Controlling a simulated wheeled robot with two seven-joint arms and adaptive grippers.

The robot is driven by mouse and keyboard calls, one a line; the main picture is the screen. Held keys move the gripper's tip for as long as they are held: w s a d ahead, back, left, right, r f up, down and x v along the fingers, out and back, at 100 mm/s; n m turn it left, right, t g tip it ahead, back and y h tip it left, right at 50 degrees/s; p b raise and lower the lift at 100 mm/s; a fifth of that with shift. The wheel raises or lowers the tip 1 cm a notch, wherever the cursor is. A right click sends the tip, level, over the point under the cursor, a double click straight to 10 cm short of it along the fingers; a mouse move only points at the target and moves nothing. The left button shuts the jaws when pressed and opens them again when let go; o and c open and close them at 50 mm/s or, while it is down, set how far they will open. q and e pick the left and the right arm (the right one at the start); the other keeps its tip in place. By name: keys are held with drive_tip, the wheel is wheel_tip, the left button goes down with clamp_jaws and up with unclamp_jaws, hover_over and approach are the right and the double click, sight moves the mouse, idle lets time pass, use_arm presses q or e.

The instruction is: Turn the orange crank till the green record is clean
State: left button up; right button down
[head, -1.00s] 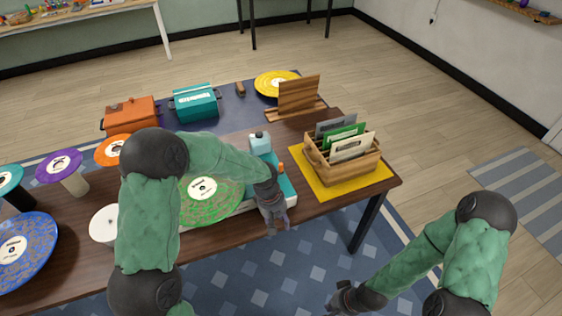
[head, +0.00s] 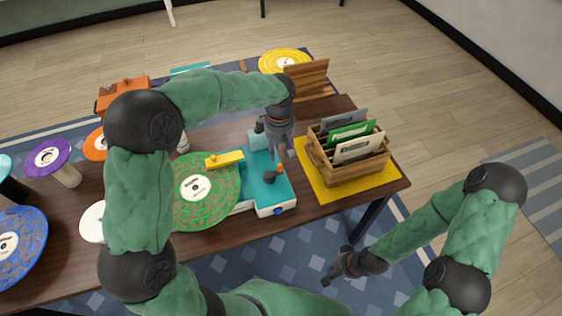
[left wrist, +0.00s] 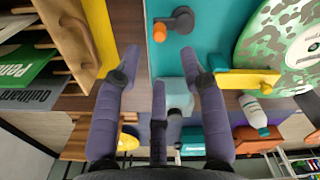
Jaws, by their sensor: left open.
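The green record (head: 185,212) lies flat on the teal and white machine (head: 275,200); brownish speckles cover much of its green surface.
A yellow bar (head: 225,158) reaches over the record's edge. A wooden crate (head: 350,172) of sleeves stands on a yellow mat (head: 385,184) to the right. A blue record (head: 22,245) and a purple record (head: 52,154) are at the left. A wooden stand (head: 305,78) is behind.

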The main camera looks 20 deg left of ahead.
sight(280, 165)
use_arm(q)
wheel_tip(280, 165, down, 9)
drive_tip(key=shift+f+b, duration=0.1)
drive_tip(key=shift+b, duration=1.05)
clamp_jaws()
